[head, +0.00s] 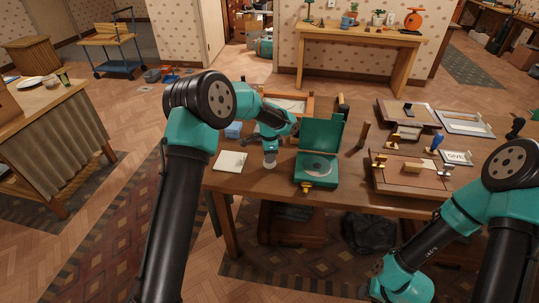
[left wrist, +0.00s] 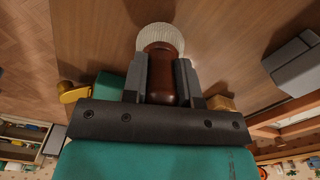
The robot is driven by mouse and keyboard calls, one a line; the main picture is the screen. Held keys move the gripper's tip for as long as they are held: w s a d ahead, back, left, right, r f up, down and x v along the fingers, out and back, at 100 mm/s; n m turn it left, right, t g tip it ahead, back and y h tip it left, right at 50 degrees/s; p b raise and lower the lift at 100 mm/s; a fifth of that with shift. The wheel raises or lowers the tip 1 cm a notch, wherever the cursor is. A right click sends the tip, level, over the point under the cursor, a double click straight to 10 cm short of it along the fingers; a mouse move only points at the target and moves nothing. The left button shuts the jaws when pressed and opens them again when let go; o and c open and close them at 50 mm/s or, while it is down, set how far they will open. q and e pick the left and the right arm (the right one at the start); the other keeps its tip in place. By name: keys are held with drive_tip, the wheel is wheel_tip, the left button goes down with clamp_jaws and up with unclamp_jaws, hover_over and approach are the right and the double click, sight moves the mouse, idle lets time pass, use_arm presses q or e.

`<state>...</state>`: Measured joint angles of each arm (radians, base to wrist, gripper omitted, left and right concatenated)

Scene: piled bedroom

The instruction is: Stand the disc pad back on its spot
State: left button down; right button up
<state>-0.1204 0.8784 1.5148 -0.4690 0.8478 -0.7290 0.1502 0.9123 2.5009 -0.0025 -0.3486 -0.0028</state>
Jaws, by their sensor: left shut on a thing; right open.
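The disc pad, with a dark brown rounded handle (left wrist: 162,75) and a pale ribbed round end (left wrist: 160,38), is in my left gripper (left wrist: 161,82). My left gripper is shut on the handle. In the head view, this gripper (head: 271,143) points down over the table, left of the green box, and the pale end of the disc pad (head: 270,161) shows below it, close to the tabletop. I cannot tell whether it touches. My right gripper is not in view; only my right arm shows, at the lower right.
An open green box (head: 316,182) with a grey disc inside stands right of the disc pad. Wooden trays with several small things (head: 425,185) fill the table's right side. The front strip is fairly clear.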

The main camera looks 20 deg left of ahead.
use_arm(q)
drive_tip(key=shift+f, duration=1)
idle(0.3)
drive_tip(key=c, duration=0.8)
unclamp_jaws()
drive_tip(key=shift+r, duration=0.1)
drive_tip(key=shift+r, duration=3.95)
